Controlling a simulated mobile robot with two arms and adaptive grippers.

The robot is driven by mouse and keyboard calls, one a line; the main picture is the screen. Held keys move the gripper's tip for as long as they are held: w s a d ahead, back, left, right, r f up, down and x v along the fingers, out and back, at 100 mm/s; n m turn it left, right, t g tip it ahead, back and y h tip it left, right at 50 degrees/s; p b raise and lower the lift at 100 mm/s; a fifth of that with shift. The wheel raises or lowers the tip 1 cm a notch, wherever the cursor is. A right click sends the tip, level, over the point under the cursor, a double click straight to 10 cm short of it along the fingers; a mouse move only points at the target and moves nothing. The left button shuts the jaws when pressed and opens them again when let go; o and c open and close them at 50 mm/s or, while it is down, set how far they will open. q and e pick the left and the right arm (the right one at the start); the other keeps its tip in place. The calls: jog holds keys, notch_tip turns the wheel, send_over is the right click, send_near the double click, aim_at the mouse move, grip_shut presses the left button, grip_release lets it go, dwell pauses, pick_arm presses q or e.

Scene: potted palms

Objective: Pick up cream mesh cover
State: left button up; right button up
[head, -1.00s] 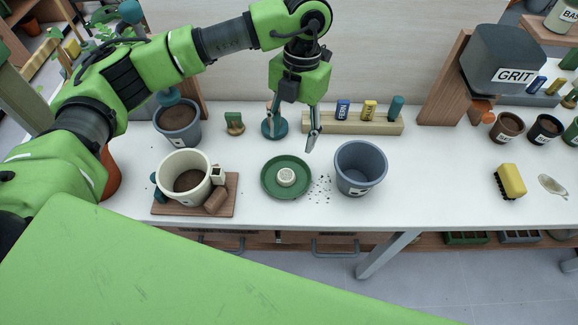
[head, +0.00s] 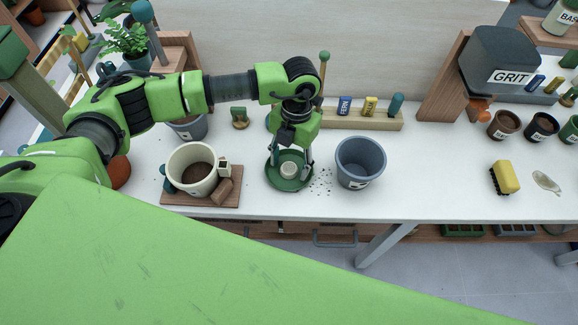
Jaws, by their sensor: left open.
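The cream mesh cover (head: 289,169) is a small round cream piece, lying in the middle of a dark green saucer (head: 289,187) on the white table. My left gripper (head: 291,165) points down over the saucer. Its jaws are open, with one finger on each side of the cover. I cannot tell whether the fingers touch it. My right gripper is out of view.
A grey-blue pot (head: 360,162) stands right of the saucer, with dark crumbs between them. A cream pot of soil (head: 192,170) stands on a wooden board at the left. A wooden rack (head: 362,121) with small labelled blocks lies behind.

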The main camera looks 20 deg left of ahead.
pick_arm(q)
jog(key=c, duration=0.9)
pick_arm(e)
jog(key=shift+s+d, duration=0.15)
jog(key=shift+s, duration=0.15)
pick_arm(q)
jog(key=shift+r, duration=0.15)
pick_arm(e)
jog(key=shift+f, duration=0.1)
pick_arm(q)
jog(key=shift+r, duration=0.25)
notch_tip(320, 180, up, 2)
jog(key=shift+b, duration=0.85)
jog(key=s+d+r+b, duration=0.1)
jog(key=d+r, duration=0.2)
jog(key=d, duration=0.1)
jog(key=s+d+r+b, duration=0.1)
jog(key=d+r, duration=0.3)
jog(key=d, duration=0.1)
jog(key=s+d+r+b, duration=0.1)
jog(key=d+r+b, duration=0.1)
jog(key=d+r, duration=0.1)
jog(key=shift+s+d+r, duration=0.15)
jog(key=shift+s+d, duration=0.1)
jog(key=shift+d, duration=0.55)
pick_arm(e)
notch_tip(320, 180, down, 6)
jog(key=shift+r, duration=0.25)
